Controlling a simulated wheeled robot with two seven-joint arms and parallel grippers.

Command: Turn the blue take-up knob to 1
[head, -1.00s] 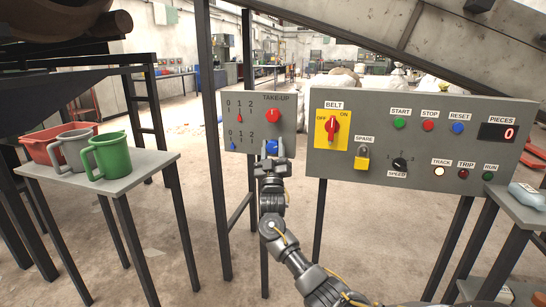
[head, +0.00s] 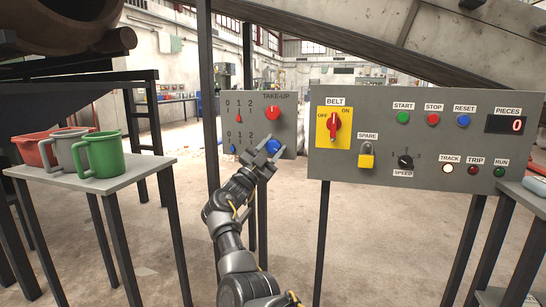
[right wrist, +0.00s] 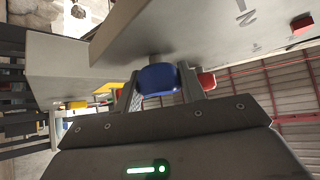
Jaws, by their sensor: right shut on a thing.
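The grey take-up panel (head: 288,113) stands left of the wider belt panel. The blue take-up knob (head: 274,145) sits at its lower right, below the red knob (head: 273,112). My right gripper (head: 267,153) is shut on the blue knob, its hand tilted to the right. In the right wrist view the blue knob (right wrist: 157,79) sits between the two fingers (right wrist: 158,92). The small blue pointer (head: 232,148) is below the 0 of the lower 0-1-2 scale. The red pointer (head: 239,118) is below 1 on the upper scale. My left gripper is out of view.
The belt panel (head: 400,182) carries the yellow belt switch (head: 333,127), several buttons and a padlock (head: 366,157). A side table (head: 140,171) at the left holds a green mug (head: 103,155), a grey mug (head: 68,150) and a red bin (head: 33,149).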

